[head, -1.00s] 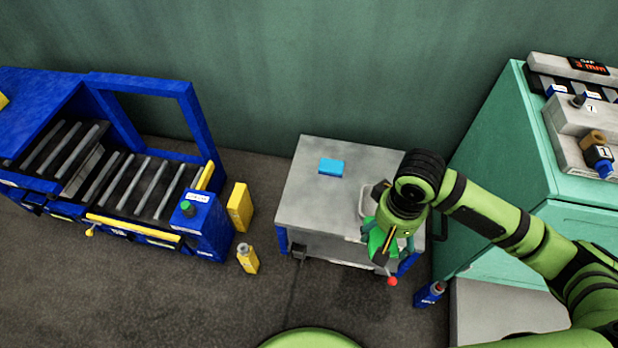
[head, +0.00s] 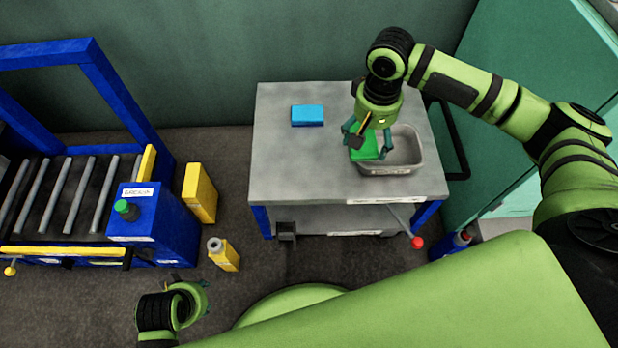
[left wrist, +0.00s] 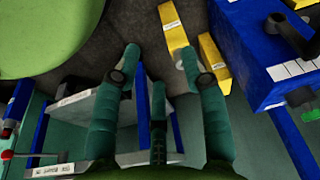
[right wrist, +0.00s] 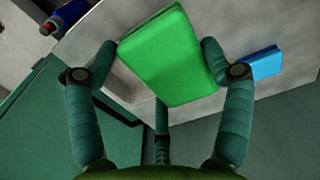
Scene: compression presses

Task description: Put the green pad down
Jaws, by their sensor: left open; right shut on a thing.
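The green pad (head: 366,149) is in my right gripper (head: 364,138), over the left part of a grey metal bin on the table in the head view. In the right wrist view the green pad (right wrist: 167,58) sits between the fingers of the right gripper (right wrist: 160,58), which is shut on it. The pad hides part of the bin, and I cannot tell whether it touches it. My left gripper (head: 200,299) is low at the bottom left of the head view, away from the table. The left gripper (left wrist: 163,60) is open and empty in the left wrist view.
The grey table (head: 290,165) holds a blue block (head: 308,116) at its back left and the grey bin (head: 405,152) at its right. A blue roller press (head: 150,220) stands left, with a yellow box (head: 199,193) and yellow bottle (head: 224,254) beside it. The table's front left is clear.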

